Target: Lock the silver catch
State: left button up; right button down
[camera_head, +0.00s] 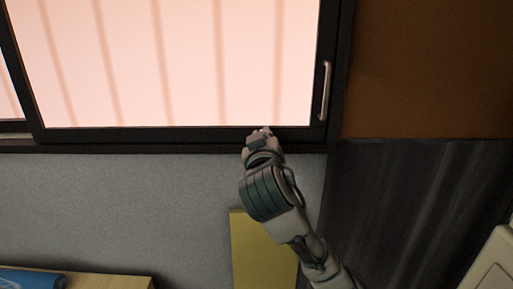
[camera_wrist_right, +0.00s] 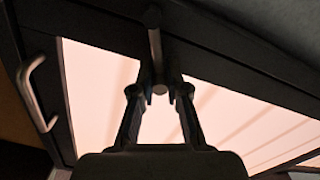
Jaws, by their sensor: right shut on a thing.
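The silver catch (camera_wrist_right: 155,48) shows in the right wrist view as a short metal bar that runs down from the dark window frame. My right gripper (camera_wrist_right: 159,92) has its two fingertips on either side of the bar's lower end and is shut on it. In the head view my right gripper (camera_head: 263,133) is at the bottom rail of the window frame, left of its lower right corner. It hides the catch there. My left gripper is in neither view.
A silver pull handle (camera_head: 325,90) is fixed upright on the right side of the window frame (camera_head: 200,133); it also shows in the wrist view (camera_wrist_right: 35,92). A yellow panel (camera_head: 257,250) stands below, partly behind my arm. A blue item (camera_head: 30,279) lies at lower left.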

aim_at(276, 129)
jog(key=shift+d+r+m+b, duration=0.1)
jog(key=shift+d+m+b, duration=0.35)
jog(key=shift+m, duration=0.7)
jog(key=shift+d+m+b, duration=0.2)
jog(key=shift+d+m, duration=0.4)
jog(key=shift+m, duration=0.5)
jog(key=shift+d+r+m+b, duration=0.1)
jog(key=shift+d+m+b, duration=0.35)
jog(key=shift+m, duration=0.7)
jog(key=shift+d, duration=0.15)
jog(key=shift+f, duration=0.1)
jog(key=c, duration=1.2)
grip_release()
jog(key=s, duration=1.2)
